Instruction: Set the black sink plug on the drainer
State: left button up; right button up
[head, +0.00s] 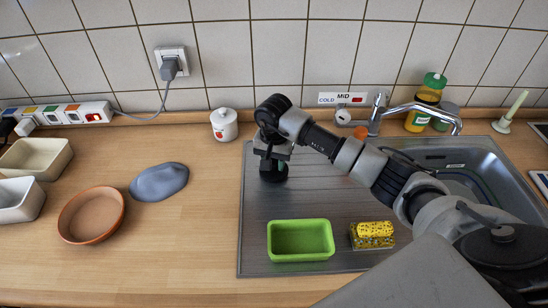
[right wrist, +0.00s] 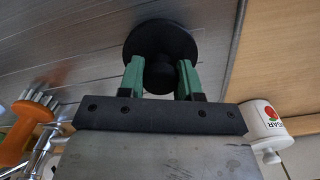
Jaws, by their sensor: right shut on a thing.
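The black sink plug (right wrist: 160,36) is a dark round disc with a knob. In the right wrist view my right gripper (right wrist: 160,68) has its green fingers on either side of the knob, shut on it. In the head view the gripper (head: 274,163) points down over the back left part of the ribbed metal drainer (head: 335,187), with the plug (head: 273,176) just below it. The plug is at or very close to the drainer surface; I cannot tell if they touch. The drainer (right wrist: 60,45) also fills the left of the right wrist view. My left gripper is not in view.
A green tray (head: 300,256) and a yellow sponge (head: 372,230) are on the front of the drainer. A white sugar pot (head: 224,124) stands left of it. A grey cloth-like piece (head: 159,182) and a brown bowl (head: 91,231) lie on the counter. The sink basin (head: 480,165) is right.

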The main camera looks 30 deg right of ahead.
aim_at(274, 160)
jog(key=o, duration=0.9)
jog(key=shift+r, duration=0.15)
jog(key=shift+r+b, duration=0.3)
jog(key=shift+r, duration=0.05)
notch_tip(274, 160, up, 11)
jog(key=b, duration=0.2)
jog(key=shift+b, duration=0.4)
